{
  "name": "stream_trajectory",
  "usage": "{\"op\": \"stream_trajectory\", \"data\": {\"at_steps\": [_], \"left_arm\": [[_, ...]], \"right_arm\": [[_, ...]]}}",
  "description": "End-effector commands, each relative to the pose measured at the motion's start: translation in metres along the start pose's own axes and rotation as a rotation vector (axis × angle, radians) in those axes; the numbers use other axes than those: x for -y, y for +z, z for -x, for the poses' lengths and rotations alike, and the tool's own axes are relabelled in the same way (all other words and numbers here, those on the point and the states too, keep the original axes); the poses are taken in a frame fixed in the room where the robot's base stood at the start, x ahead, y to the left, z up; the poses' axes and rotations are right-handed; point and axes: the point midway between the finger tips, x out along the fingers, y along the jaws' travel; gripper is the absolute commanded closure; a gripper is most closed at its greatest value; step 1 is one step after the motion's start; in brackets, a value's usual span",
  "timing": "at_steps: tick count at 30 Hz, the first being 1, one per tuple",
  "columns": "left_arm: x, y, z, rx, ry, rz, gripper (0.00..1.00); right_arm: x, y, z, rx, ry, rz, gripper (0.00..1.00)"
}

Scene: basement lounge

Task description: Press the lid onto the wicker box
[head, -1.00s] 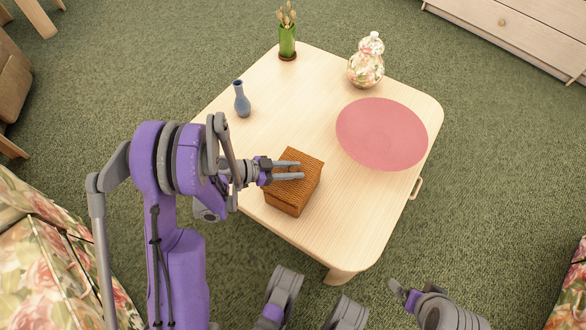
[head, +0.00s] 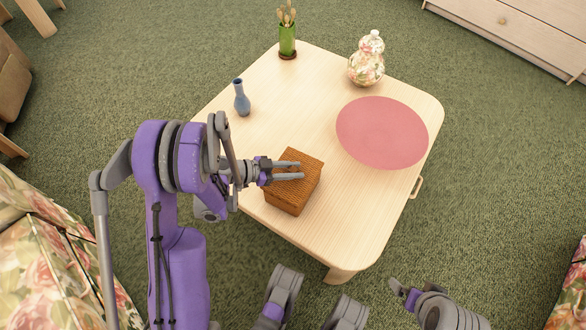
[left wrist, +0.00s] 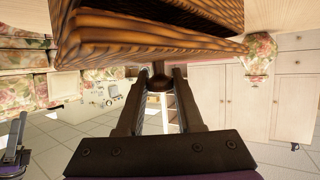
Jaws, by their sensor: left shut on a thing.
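The brown wicker box (head: 288,202) stands near the front of the pale wooden table. Its lid (head: 308,159) lies on top, and from the head view it looks level with no clear gap below it. In the left wrist view, the woven lid (left wrist: 150,42) fills the upper part, close to the fingers. My left gripper (head: 301,171) reaches over the lid from the left, shut on the lid's dark round knob (left wrist: 159,80). The fingers hide the knob in the head view. My right gripper (head: 404,293) is low at the right, off the table; its jaws are unclear.
The tabletop right of the box is clear. Floral seating (head: 45,255) is at left.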

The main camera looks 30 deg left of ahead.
Motion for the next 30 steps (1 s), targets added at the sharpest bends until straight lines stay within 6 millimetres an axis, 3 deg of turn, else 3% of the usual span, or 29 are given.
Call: {"op": "stream_trajectory", "data": {"at_steps": [30], "left_arm": [[0.0001, 0.0064, -0.0026, 0.0, 0.0, 0.0, 1.0]], "right_arm": [[0.0, 0.0, 0.0, 0.0, 0.0, 0.0, 0.0]]}}
